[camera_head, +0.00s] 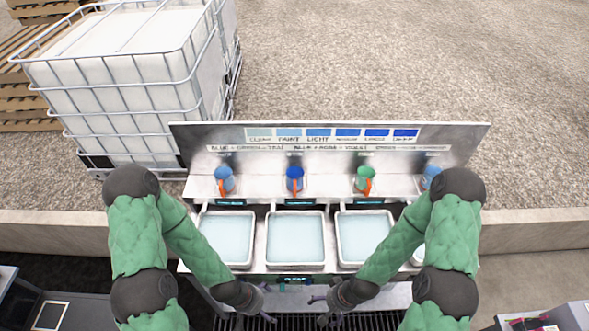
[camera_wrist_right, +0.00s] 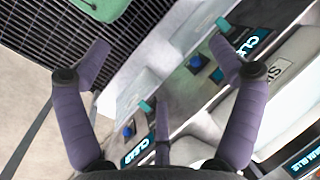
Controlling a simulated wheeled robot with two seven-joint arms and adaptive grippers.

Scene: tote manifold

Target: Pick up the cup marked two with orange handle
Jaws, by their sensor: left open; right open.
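The first three show orange handles. My right arm partly covers the last cup. Any number on them is too small to read, so I cannot tell which is marked two. My left gripper (camera_head: 265,302) and right gripper (camera_head: 320,307) are open and empty, low at the front, away from the cups. The right fingers (camera_wrist_right: 160,60) are spread in the wrist view.
A back panel (camera_head: 228,135) with blue swatches rises behind the cups. A caged white tank (camera_head: 120,75) stands at back left. Dark grating lies below.

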